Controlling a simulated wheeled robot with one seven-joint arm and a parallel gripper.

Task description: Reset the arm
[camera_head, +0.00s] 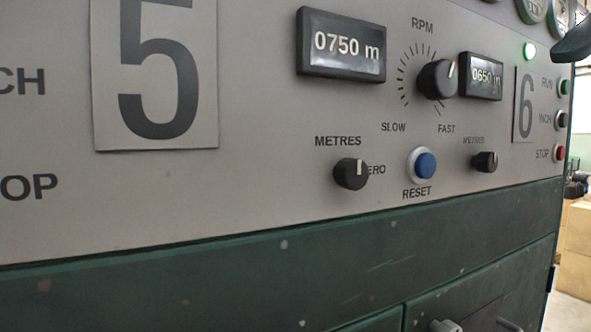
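I cannot make out my arm or my gripper in the head view. A blue push button (425,166) in a pale round collar sits on the grey control panel (270,200), with the word RESET printed below it. Nothing touches the button.
The panel carries a large RPM knob (437,80), METRES knobs (351,173) (484,161), displays reading 0750 m (341,45) and about 0650 m (480,76), and a lit green lamp (529,50). Green machine body (200,285) lies below. Boxes (578,240) stand at far right.

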